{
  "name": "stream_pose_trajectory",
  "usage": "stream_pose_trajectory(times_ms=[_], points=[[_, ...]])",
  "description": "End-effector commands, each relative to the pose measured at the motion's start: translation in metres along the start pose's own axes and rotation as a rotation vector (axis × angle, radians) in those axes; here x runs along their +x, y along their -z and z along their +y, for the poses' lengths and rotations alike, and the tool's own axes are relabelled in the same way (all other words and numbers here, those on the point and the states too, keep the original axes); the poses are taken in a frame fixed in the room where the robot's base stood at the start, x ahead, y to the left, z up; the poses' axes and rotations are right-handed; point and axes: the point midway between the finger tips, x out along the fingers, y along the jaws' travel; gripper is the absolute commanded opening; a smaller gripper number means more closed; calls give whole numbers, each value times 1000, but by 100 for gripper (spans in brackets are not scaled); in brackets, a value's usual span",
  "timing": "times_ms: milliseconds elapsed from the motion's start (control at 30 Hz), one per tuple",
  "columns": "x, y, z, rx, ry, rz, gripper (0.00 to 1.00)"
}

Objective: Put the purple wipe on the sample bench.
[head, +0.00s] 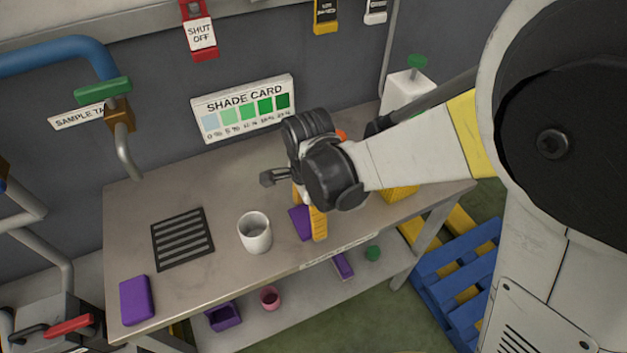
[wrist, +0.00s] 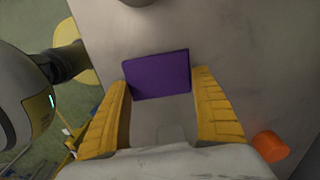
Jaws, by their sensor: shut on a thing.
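My gripper (head: 310,225) is over the sample bench (head: 200,305), near its front edge and right of a white cup. Its yellow fingers stand on both sides of a flat purple wipe (wrist: 158,75) in the wrist view and are shut on it. In the head view the wipe (head: 300,223) shows partly behind a finger. I cannot tell whether it touches the bench top. Another purple block (head: 136,300) lies at the bench's front left corner.
The white cup (head: 255,233) and a dark slotted grid (head: 182,238) stand left of my gripper. An orange piece (wrist: 270,147) lies beside the right finger. A shade card (head: 245,107) stands at the back. The lower shelf holds a purple bin (head: 223,316) and a pink cup (head: 269,298).

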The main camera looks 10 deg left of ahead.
Motion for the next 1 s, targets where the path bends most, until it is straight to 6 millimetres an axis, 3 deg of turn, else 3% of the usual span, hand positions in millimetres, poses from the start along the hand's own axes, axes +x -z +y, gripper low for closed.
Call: stream_pose_trajectory(times_ms=[167,200,233,267,533,667,1000], points=[[1,0,0,0,-1,0,43],[0,0,0,0,-1,0,85],[0,0,0,0,-1,0,94],[0,0,0,0,-1,0,97],[-1,0,1,0,-1,0,97],[-10,0,1,0,-1,0,97],[-84,0,1,0,-1,0,97]])
